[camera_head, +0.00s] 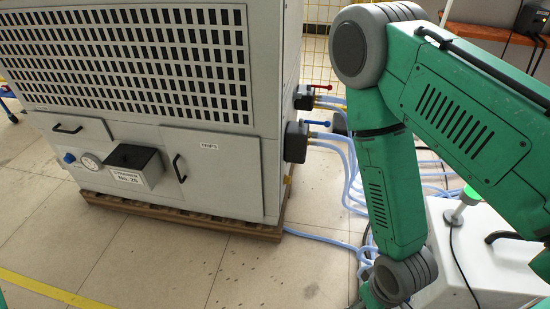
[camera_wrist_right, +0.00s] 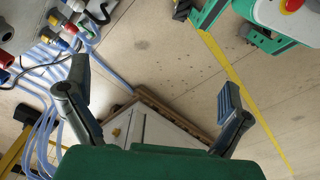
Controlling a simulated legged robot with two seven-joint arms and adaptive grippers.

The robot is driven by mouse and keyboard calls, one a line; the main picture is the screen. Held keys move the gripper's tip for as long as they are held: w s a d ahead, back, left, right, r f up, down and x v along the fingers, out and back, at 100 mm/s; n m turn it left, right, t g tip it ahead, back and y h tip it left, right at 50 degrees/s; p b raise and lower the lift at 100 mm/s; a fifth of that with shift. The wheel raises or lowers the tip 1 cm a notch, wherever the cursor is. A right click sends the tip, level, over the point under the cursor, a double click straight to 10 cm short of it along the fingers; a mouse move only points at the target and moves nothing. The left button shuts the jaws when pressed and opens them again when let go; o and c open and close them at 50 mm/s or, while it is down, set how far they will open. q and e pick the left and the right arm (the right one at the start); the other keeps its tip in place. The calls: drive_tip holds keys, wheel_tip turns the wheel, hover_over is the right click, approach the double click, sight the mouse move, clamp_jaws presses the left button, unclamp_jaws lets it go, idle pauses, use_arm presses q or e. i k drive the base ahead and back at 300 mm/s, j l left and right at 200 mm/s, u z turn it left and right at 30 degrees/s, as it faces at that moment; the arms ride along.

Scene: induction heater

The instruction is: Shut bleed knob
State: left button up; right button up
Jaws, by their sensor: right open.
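The grey heater cabinet (camera_head: 200,150) stands on a wooden pallet. A blue knob (camera_head: 69,158) sits on its front beside a round gauge (camera_head: 90,162). A small yellow knob (camera_head: 287,180) is on the cabinet's right side, low down; a yellow knob also shows on a pale panel in the right wrist view (camera_wrist_right: 116,132). No label shows which one is the bleed knob. My right gripper (camera_wrist_right: 153,80) is open and empty, with its fingers apart above the floor and cabinet corner. It is out of the head view, below my green arm. My left gripper is not seen.
Valves with a red handle (camera_head: 319,87) and a blue handle (camera_head: 316,123) stick out of the cabinet's right side. Pale blue hoses (camera_head: 350,170) run from there across the floor. A white box (camera_head: 475,250) stands at right.

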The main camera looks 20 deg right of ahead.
sight(287, 180)
drive_tip(key=i+z, duration=0.45)
drive_tip(key=i, duration=0.3)
drive_tip(key=l+z, duration=0.1)
drive_tip(key=z, duration=1.55)
